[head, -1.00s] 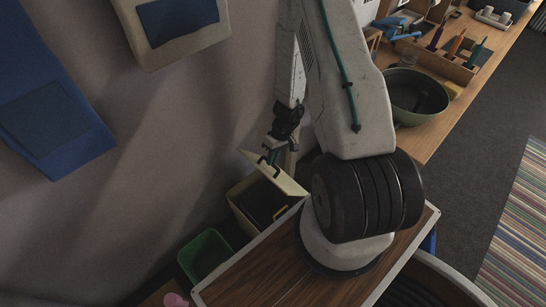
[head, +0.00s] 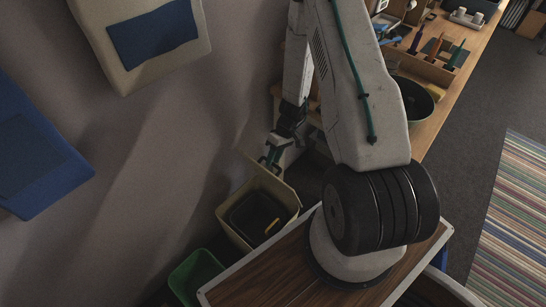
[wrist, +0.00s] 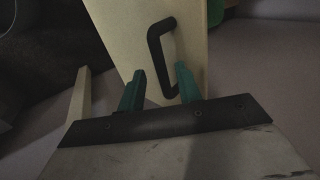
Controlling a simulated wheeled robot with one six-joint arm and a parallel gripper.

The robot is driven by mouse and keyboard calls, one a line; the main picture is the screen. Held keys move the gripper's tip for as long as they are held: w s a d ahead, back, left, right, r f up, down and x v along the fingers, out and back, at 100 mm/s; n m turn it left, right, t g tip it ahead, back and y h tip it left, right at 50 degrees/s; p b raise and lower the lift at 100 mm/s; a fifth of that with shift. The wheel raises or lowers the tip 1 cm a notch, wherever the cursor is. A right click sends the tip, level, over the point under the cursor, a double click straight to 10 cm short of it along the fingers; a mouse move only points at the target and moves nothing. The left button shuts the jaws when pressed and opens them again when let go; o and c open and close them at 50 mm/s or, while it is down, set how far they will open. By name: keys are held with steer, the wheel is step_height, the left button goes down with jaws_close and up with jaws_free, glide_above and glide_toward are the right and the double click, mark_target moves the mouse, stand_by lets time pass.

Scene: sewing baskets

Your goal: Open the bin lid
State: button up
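The cream bin (head: 232,222) stands on the floor by the wall, and its dark inside shows from above. Its lid (head: 264,174) is swung up, steeply raised along the bin's far side. In the wrist view the lid (wrist: 128,42) fills the upper middle, with a black bar handle (wrist: 155,48) on it. My gripper (head: 270,157) is just behind the raised lid in the head view. In the wrist view the green fingers of my gripper (wrist: 158,70) are apart, with the handle close to the right finger. I see no clear grip on the handle.
A green bin (head: 195,276) stands close to the cream bin. A wooden workbench (head: 452,75) with a green bowl (head: 415,100) and tools is at the right. Blue (head: 35,160) and cream (head: 140,40) wall pieces hang at the left. A striped rug lies at the right.

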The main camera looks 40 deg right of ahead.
steer(key=v, duration=0.7)
steer(key=shift+d+r, duration=0.2)
steer(key=shift+r, duration=0.2)
